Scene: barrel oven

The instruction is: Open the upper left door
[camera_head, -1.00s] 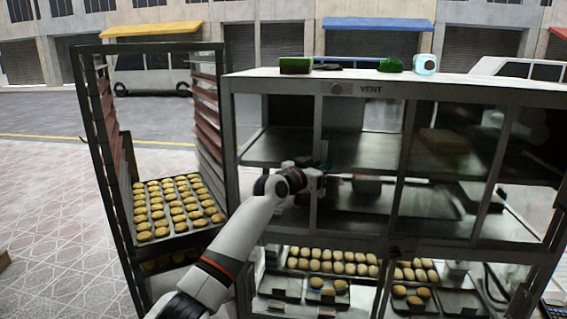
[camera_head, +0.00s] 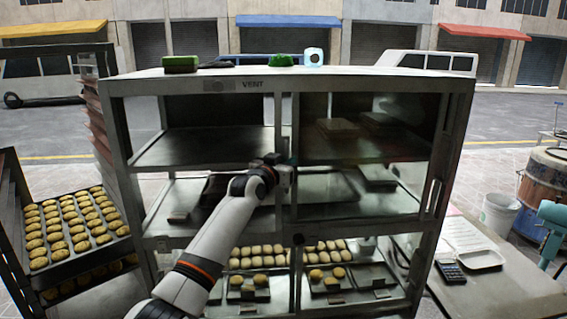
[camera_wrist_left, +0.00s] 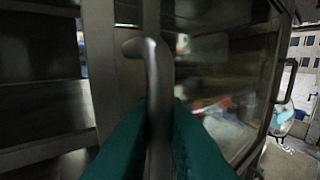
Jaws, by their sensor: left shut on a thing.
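The glass-fronted cabinet (camera_head: 285,76) fills the middle of the head view. My left gripper (camera_head: 284,166) is at this edge. In the left wrist view the green fingers (camera_wrist_left: 158,130) are shut around the upright metal door handle (camera_wrist_left: 153,65), with glass to the right. The gripper hides part of the handle. My right gripper is not in view.
A tray rack with pastries (camera_head: 75,225) stands at the left. Lower shelves hold trays of buns (camera_head: 262,257). A side table (camera_head: 490,295) with a calculator, a white bucket (camera_head: 498,212) and a barrel (camera_head: 548,190) are at the right. Small items stand on the cabinet top.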

